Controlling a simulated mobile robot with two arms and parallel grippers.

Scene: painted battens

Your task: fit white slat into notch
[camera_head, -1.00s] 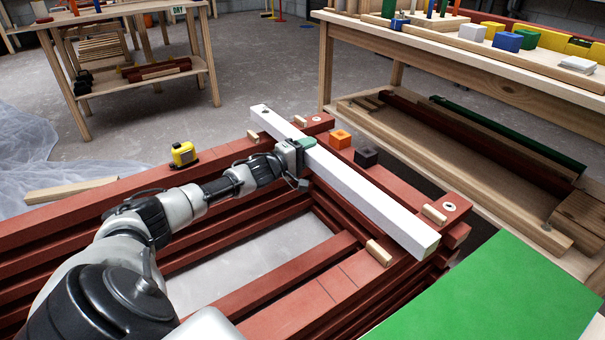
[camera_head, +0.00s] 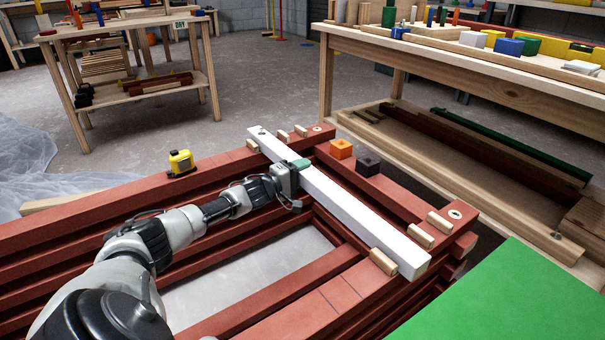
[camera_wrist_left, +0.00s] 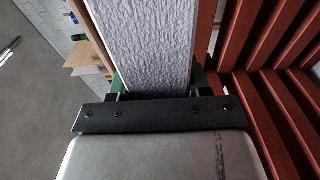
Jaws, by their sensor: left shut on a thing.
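The white slat (camera_head: 350,217) lies along the right part of the red batten frame (camera_head: 330,302), from the far side to the near side. My left gripper (camera_head: 297,168) is shut on it nearer its far end. In the left wrist view the slat (camera_wrist_left: 145,42) runs between the green fingers. At the near end the slat is between a pale wooden block (camera_head: 383,262) on its left and another (camera_head: 420,236) on its right. At the far end it is between two similar blocks, left (camera_head: 252,144) and right (camera_head: 283,135). I cannot tell whether its underside is fully down. My right gripper is out of view.
An orange block (camera_head: 341,149) and a black block (camera_head: 367,164) sit on the frame right of the slat. A yellow tape measure (camera_head: 180,162) is on the far rail. A green panel (camera_head: 510,300) is at the near right. A wooden bench (camera_head: 480,75) stands behind.

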